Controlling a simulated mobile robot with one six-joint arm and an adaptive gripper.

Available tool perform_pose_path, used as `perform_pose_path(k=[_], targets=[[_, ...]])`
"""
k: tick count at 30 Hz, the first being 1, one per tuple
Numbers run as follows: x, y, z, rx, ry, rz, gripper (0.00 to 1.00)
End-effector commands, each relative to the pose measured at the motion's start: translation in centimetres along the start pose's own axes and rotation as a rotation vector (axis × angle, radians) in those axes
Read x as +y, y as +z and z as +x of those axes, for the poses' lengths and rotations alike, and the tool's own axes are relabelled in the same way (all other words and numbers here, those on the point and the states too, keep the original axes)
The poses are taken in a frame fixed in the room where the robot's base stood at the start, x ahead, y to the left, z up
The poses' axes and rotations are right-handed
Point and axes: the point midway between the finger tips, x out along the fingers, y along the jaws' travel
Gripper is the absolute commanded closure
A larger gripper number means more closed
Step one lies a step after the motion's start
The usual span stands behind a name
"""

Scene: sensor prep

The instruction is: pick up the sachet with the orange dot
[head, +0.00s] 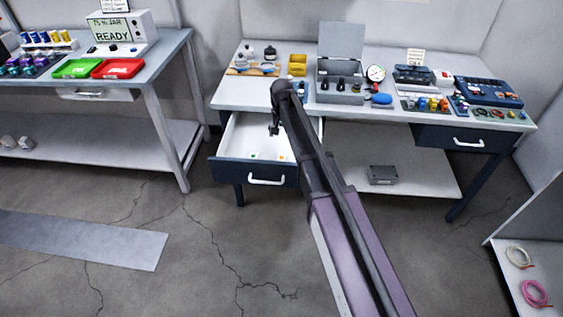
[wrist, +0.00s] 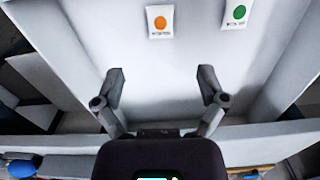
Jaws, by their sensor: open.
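The sachet with the orange dot (wrist: 160,21) is a small white packet lying flat on the drawer floor, at the top middle of the wrist view. A similar sachet with a green dot (wrist: 237,13) lies to its right, apart from it. In the head view, tiny orange and green marks show inside the open drawer (head: 228,140). My gripper (wrist: 160,78) is open and empty, its fingers spread over the drawer. In the wrist view the orange-dot sachet lies beyond the fingertips, roughly centred between them. In the head view my gripper (head: 274,130) hangs above the drawer.
The workbench (head: 240,97) above the drawer holds an open grey case (head: 341,95), a yellow holder (head: 297,66) and a blue oval item (head: 381,99). The drawer walls and front handle (head: 267,181) bound the space. A grey box (head: 383,175) sits on the lower shelf.

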Motion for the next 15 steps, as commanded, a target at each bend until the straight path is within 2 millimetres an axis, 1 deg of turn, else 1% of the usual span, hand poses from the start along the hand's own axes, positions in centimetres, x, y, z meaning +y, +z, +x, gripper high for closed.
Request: perform_pose_path(k=[1, 15], targets=[[0.0, 0.0, 0.8, 0.0, 0.0, 0.0, 0.09], [0.1, 0.0, 4.4, 0.0, 0.0, 0.001, 0.09]])
